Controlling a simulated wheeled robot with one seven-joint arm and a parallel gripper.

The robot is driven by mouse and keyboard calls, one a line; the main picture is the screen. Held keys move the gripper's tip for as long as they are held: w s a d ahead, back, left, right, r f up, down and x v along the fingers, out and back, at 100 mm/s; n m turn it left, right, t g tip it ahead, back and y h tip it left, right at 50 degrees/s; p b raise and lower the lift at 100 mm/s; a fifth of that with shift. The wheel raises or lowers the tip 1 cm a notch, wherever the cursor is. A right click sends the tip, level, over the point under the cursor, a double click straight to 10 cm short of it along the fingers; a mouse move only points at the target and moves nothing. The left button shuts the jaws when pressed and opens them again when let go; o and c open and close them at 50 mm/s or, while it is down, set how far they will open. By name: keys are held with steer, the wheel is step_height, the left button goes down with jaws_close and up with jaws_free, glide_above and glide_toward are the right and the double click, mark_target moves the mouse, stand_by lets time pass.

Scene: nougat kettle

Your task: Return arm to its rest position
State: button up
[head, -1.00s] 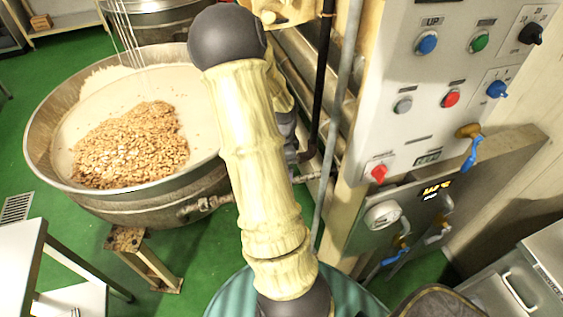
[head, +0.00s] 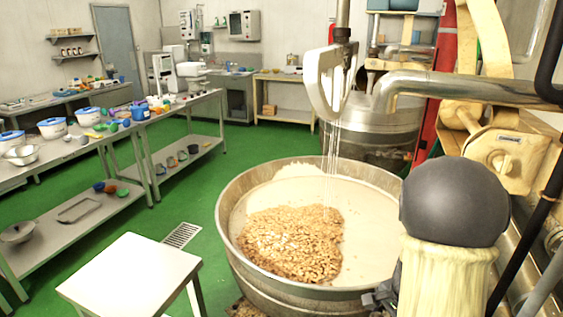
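My arm (head: 446,272) rises at the lower right of the head view, with a dark grey round joint at its top and a cream link below. My gripper is not clearly visible; a small dark part (head: 380,298) beside the arm, at the kettle's right rim, is too hidden to identify. The large metal kettle (head: 228,187) stands just left of the arm. It holds white nougat mass (head: 375,235) with a heap of nuts (head: 290,243). A white mixer head (head: 330,85) hangs over it, with thin strands running down into the mass.
A small white table (head: 130,275) stands at the front left. Long steel tables (head: 75,150) with bowls and tubs line the left side. A second kettle (head: 375,150) stands behind. Pipes and machinery (head: 500,150) crowd the right. Green floor (head: 225,165) is open between tables and kettle.

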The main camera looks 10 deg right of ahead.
steer(key=s+a+r+n+t, duration=0.1)
steer(key=a+r+n, duration=0.3)
steer(key=a+n, duration=0.3)
steer(key=s+a+r+n+t+p, duration=0.1)
steer(key=s+a+r+n, duration=0.1)
steer(key=a+n, duration=0.6)
steer(key=shift+s+a+r+p, duration=0.3)
steer(key=shift+a+r, duration=0.25)
steer(key=shift+r, duration=0.3)
